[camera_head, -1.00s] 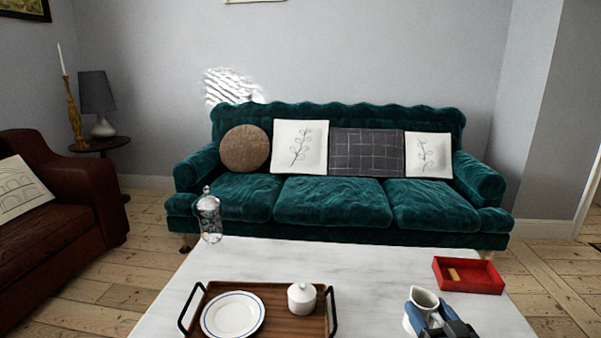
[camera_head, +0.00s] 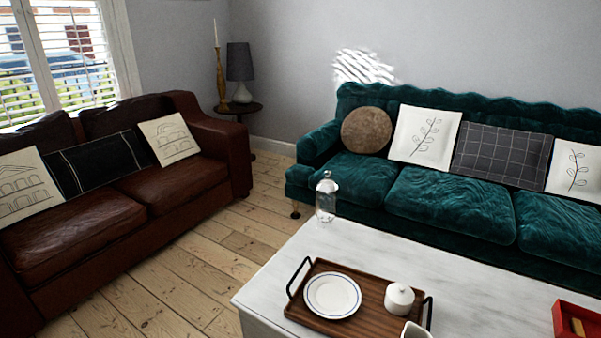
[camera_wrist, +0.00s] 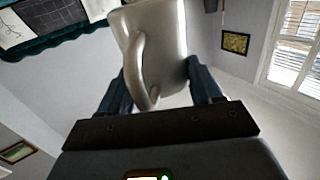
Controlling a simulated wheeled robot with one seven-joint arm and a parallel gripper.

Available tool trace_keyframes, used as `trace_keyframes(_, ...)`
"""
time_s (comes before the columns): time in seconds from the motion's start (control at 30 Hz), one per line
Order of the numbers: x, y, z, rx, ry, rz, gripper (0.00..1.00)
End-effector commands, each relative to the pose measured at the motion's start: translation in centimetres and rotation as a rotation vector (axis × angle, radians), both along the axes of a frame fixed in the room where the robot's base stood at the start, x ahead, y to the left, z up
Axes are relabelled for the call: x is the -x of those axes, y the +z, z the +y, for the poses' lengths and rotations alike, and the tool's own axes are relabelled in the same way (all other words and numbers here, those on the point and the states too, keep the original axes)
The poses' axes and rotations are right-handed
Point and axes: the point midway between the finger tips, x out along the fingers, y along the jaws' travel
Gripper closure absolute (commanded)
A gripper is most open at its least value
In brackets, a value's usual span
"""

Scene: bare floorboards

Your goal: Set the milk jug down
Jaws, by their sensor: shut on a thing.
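The white milk jug (camera_wrist: 158,42) fills the top middle of the wrist view, with its handle facing the camera. My gripper (camera_wrist: 158,74) is shut on it, a blue finger on each side. In the head view only the top of the jug (camera_head: 415,330) shows at the bottom edge, near the right handle of the wooden tray (camera_head: 369,319). The jug's base is hidden there, and I cannot tell its height above the table. The white marble-like table (camera_head: 470,285) lies beneath the tray.
On the tray are a white plate (camera_head: 332,296) and a lidded white pot (camera_head: 399,299). A red box (camera_head: 578,322) is at the right. The table between tray and red box looks clear.

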Motion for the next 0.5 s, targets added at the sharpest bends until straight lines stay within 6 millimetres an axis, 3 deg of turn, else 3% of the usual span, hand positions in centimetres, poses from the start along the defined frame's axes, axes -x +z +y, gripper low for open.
trace_keyframes(0.23, 0.9, -4.9, -0.4, 0.008, -0.021, 0.004, 0.72)
trace_keyframes(0.5, 1.9, -7.9, 0.3, 0.002, 0.014, -0.011, 0.72)
